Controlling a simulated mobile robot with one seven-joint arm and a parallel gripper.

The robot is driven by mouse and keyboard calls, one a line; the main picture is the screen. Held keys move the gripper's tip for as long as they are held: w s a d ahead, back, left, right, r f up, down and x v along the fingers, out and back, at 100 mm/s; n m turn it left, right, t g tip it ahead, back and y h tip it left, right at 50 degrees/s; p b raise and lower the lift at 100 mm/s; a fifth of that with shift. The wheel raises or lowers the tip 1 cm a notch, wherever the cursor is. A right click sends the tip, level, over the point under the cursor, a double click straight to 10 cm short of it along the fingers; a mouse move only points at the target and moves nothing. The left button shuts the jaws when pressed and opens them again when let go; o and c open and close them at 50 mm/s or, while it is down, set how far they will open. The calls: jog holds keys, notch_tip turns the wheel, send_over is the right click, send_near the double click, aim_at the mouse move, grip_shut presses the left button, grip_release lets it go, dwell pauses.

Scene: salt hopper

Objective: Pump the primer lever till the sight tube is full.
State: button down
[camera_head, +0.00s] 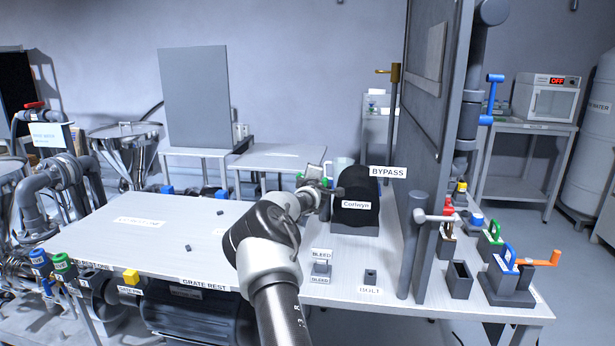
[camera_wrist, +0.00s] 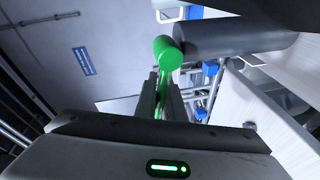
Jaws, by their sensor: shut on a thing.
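A green lever with a rounded end (camera_wrist: 167,53) shows in the wrist view. My gripper (camera_wrist: 167,92) is shut on its green shaft, with the rounded end standing out beyond the fingertips. No label on this lever can be read, so I cannot tell from print that it is the primer lever. In the head view my gripper (camera_head: 322,184) reaches over the back of the table, left of the black cap marked Corwyn. The lever is mostly hidden there behind my arm. I cannot make out a sight tube or its level in either view.
The black cap (camera_head: 357,200) sits close right of my gripper, with the BYPASS sign (camera_head: 388,172) behind it. A tall grey panel (camera_head: 437,95) stands farther right. A dark grey cylinder (camera_wrist: 228,36) lies beside the lever's end. The table's left top (camera_head: 185,215) is mostly clear.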

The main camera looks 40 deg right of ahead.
jog(key=shift+f+n+g, duration=0.4)
jog(key=shift+f+n, duration=0.15)
jog(key=shift+n, duration=0.25)
jog(key=c, duration=1.8)
grip_release()
jog(key=shift+c, duration=0.2)
jog(key=shift+f, duration=0.1)
jog(key=shift+a, duration=0.1)
jog(key=v, duration=1.7)
jog(key=shift+s, duration=0.2)
